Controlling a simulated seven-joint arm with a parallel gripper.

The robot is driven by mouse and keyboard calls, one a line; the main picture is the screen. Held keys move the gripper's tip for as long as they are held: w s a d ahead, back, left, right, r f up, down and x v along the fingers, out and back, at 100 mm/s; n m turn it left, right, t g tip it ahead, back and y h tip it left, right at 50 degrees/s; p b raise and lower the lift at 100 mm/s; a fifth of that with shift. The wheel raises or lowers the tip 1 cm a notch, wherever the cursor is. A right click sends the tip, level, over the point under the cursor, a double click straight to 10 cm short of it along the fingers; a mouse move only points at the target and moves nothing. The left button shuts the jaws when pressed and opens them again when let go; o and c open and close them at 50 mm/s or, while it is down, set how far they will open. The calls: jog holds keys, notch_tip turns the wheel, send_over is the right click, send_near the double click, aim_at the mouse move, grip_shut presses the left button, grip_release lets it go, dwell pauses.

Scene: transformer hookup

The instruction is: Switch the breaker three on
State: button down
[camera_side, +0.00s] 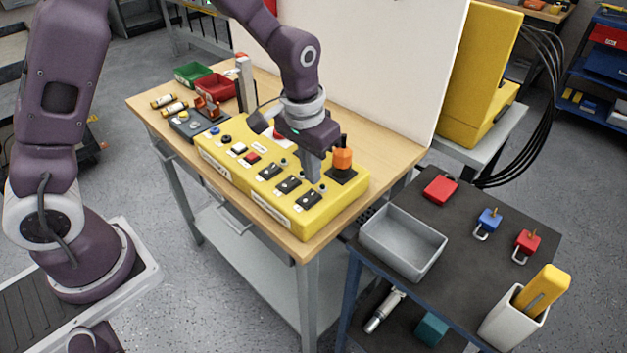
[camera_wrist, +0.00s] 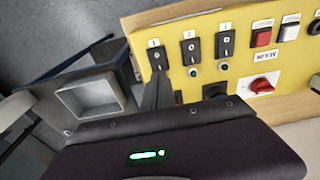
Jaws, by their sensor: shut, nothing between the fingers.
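The yellow control panel (camera_side: 335,203) lies on the wooden bench. Three black breaker switches stand in a row on it: one near the middle (camera_side: 270,171), one beside it (camera_side: 289,185) and one at the right end (camera_side: 309,199). The wrist view shows the end breaker (camera_wrist: 158,58), the middle one (camera_wrist: 190,48) and the far one (camera_wrist: 226,40). My gripper (camera_side: 313,178) is shut and empty, pointing down just behind the end breakers. Its fingertips (camera_wrist: 158,80) appear close to the end breaker; contact is unclear.
A red rotary switch (camera_wrist: 263,85) beside a MAIN label, and red (camera_wrist: 263,38) and white (camera_wrist: 289,32) buttons, share the panel. A grey bin (camera_side: 403,243) sits on the side cart.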

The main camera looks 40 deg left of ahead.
aim_at(314, 192)
jog(key=shift+w+f, duration=0.2)
jog(key=shift+f, duration=1.55)
jog(key=shift+f, duration=0.15)
jog(key=shift+s+r, duration=0.25)
jog(key=shift+s, duration=0.45)
notch_tip(314, 192, up, 14)
jog(key=w, duration=0.1)
jog(key=shift+w, duration=0.35)
